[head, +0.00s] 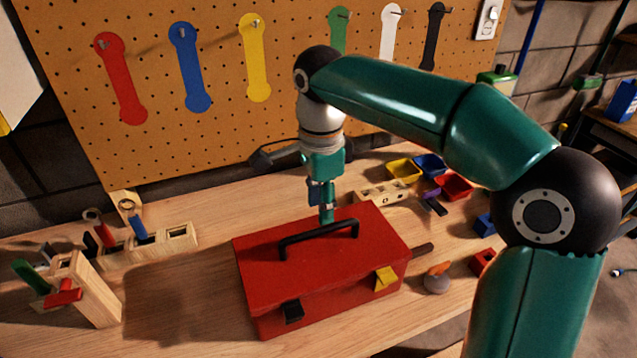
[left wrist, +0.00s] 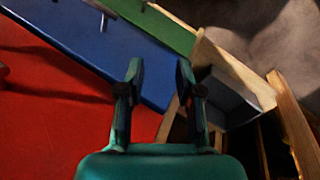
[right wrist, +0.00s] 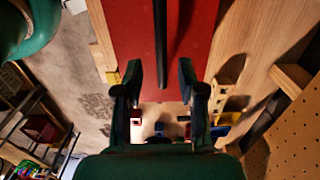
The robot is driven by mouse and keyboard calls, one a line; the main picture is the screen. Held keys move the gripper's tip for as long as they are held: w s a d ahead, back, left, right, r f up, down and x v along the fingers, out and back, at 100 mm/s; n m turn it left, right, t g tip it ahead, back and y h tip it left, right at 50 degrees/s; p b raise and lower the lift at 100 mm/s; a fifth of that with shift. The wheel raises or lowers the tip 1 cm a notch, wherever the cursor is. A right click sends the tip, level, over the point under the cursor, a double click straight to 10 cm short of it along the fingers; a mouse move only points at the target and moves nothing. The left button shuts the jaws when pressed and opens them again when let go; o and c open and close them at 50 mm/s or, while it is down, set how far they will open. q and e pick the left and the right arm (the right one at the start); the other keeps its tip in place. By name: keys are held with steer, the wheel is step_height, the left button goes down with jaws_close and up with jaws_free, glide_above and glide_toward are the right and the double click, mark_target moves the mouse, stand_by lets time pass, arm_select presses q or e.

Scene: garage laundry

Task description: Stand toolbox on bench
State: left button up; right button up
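The red toolbox (head: 325,275) stands upright on the wooden bench (head: 190,320), lid shut, with a black handle (head: 318,236) on top and black and yellow latches in front. My right gripper (head: 327,212) points down at the handle. In the right wrist view its fingers (right wrist: 161,75) are apart, with the handle (right wrist: 160,40) running between them above the red lid (right wrist: 130,35); I see no finger contact. My left gripper is outside the head view. In the left wrist view its fingers (left wrist: 158,75) are apart and empty, facing red, blue and green surfaces.
A pegboard (head: 215,140) with hanging coloured tools rises behind the bench. A wooden tool rack (head: 150,245) and a wooden stand (head: 90,290) are left of the toolbox. Small coloured bins (head: 404,170) stand behind right. A grey, orange-topped object (head: 437,280) lies right of the toolbox.

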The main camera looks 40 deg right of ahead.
step_height(320, 180, up, 4)
steer(key=shift+r, duration=0.15)
stand_by(0.6)
